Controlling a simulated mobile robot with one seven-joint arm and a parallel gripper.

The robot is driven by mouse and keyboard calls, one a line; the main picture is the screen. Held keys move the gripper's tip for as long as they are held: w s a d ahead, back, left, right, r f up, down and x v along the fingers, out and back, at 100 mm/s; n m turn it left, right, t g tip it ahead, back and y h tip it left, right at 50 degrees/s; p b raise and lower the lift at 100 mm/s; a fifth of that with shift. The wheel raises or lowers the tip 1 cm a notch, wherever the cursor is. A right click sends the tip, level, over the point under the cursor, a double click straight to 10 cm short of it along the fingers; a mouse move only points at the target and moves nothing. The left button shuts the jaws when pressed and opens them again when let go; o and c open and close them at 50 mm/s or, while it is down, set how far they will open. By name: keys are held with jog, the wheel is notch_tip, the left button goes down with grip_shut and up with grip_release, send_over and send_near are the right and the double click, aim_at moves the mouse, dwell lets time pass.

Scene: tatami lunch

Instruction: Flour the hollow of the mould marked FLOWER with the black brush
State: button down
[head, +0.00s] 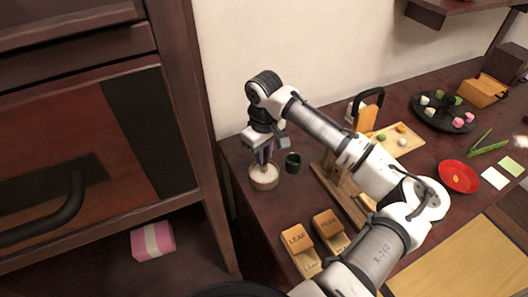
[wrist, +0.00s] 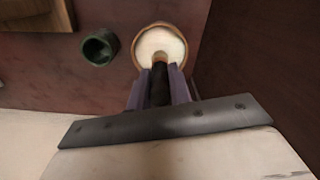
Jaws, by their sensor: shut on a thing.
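My gripper (head: 264,155) is shut on the black brush (wrist: 159,88) and points down over a round wooden bowl of white flour (head: 263,181). In the wrist view the brush's pale tip overlaps the flour in the bowl (wrist: 137,50); I cannot tell whether it touches. Two wooden moulds with lettered lids or blocks stand near the table's front: the left one (head: 297,237) seems to read LEAF, and the word on the right one (head: 326,223) is too small to read surely. I cannot make out FLOWER or a hollow.
A dark green cup (head: 293,166) stands just right of the bowl. A wooden stand (head: 333,184) rises beyond it. A tray of sweets (head: 401,144), a black plate (head: 438,117) and a red plate (head: 459,180) lie farther right. A tall dark cabinet (head: 190,110) is close on the left.

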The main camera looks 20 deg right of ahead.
jog(key=shift+f, duration=0.5)
dwell(2.2)
notch_tip(320, 180, up, 7)
jog(key=p, duration=0.6)
jog(key=shift+r, duration=0.1)
dwell(0.6)
notch_tip(320, 180, down, 5)
jog(key=b, duration=0.4)
jog(key=shift+r, duration=0.2)
jog(key=shift+s, duration=0.1)
